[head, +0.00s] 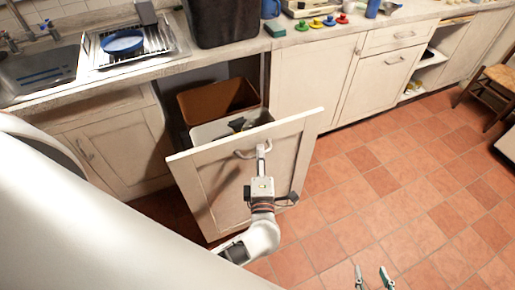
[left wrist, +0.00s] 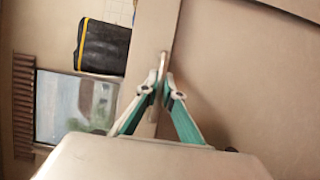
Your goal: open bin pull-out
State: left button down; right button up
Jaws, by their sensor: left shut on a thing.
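The bin pull-out's cream front panel (head: 222,190) stands well out from the cabinet line. Behind it are a brown bin (head: 205,98) and a light grey bin (head: 205,132) with something dark inside. My left gripper (head: 261,151) is shut on the curved metal handle (head: 243,154) near the panel's top edge. In the left wrist view the two teal-and-white fingers (left wrist: 164,90) close on the handle (left wrist: 163,62), against the pale panel (left wrist: 245,80). My right gripper (head: 372,272) shows only its fingertips at the bottom edge, apart and empty.
The counter above holds a sink (head: 38,70), a drying rack with a blue bowl (head: 123,42) and a black box (head: 222,20). Closed cupboards flank the opening. The red tiled floor (head: 400,190) is clear to the right, with a chair (head: 495,85) at far right.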

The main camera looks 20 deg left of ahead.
pick_arm(q)
jog(key=shift+d, duration=0.1)
pick_arm(e)
jog(key=shift+f, duration=0.15)
pick_arm(q)
jog(key=c, duration=2.2)
grip_release()
pick_arm(e)
jog(key=shift+r, duration=0.2)
jog(key=shift+d, duration=0.1)
